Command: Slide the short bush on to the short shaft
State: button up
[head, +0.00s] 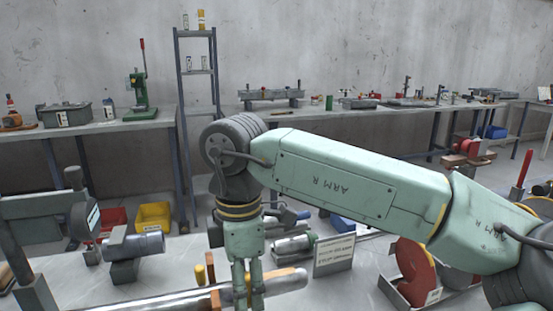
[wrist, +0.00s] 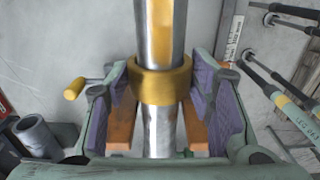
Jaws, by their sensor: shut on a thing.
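A brass-coloured bush (wrist: 162,86) sits as a ring around a bright steel shaft (wrist: 160,130) in the wrist view. My gripper (wrist: 161,88) is shut on the bush, with a purple pad at each side. The shaft continues above and below the bush; a yellow band runs along its upper part. In the head view my gripper (head: 248,291) points down at a long steel shaft (head: 172,304) near the bottom edge. The bush is hidden there by the fingers.
Orange blocks (wrist: 121,125) flank the shaft below the pads. A yellow-knobbed handle (wrist: 73,90) stands at left. In the head view, a white sign (head: 334,255) and a red round part (head: 414,266) stand to the right. A yellow bin (head: 153,217) is behind, left.

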jog(key=shift+s+a, duration=0.15)
jog(key=shift+a, duration=0.35)
jog(key=shift+s+a, duration=0.15)
jog(key=shift+a, duration=0.35)
jog(key=o, duration=1.3)
